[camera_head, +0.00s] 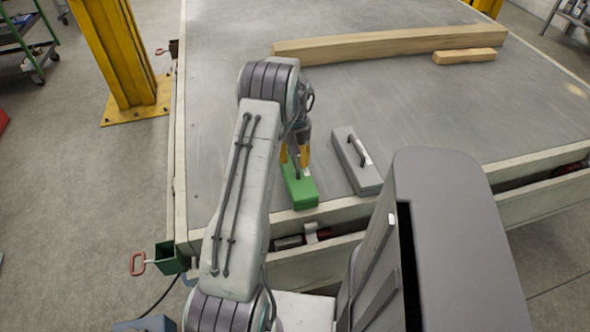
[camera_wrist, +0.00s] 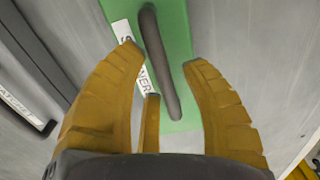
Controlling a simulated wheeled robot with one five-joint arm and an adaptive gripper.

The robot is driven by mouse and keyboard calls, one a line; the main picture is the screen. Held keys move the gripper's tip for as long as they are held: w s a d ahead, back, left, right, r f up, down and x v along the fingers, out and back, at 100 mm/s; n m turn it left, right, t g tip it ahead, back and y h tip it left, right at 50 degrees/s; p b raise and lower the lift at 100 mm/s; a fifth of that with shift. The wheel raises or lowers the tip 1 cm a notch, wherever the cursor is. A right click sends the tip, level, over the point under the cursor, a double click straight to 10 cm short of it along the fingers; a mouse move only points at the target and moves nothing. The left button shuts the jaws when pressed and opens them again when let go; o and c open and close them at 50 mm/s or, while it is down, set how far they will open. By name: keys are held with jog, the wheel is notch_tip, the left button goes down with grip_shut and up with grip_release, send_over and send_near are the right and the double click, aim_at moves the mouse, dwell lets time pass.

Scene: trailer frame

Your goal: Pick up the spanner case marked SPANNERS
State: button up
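The green case (camera_head: 302,192) lies on the grey trailer bed near its front edge. In the wrist view, the green case (camera_wrist: 178,30) has a dark bar handle (camera_wrist: 160,65) and a white label (camera_wrist: 122,32). My fingers cover part of the label; letters like "S" and "NER" show. My gripper (camera_head: 295,156) is right over the case, pointing down. In the wrist view, my gripper (camera_wrist: 165,58) has its yellow fingers spread on both sides of the handle, with visible gaps. I cannot tell how far the fingertips are above the lid.
A grey case (camera_head: 358,165) with a handle lies just right of the green one; its label (camera_wrist: 18,105) seems to end in "ATCHET". Wooden beams (camera_head: 390,44) lie at the back of the bed. A yellow post (camera_head: 120,55) stands left. The bed's middle is clear.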

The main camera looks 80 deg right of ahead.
grip_shut()
jog(key=shift+r, duration=0.1)
dwell(0.4)
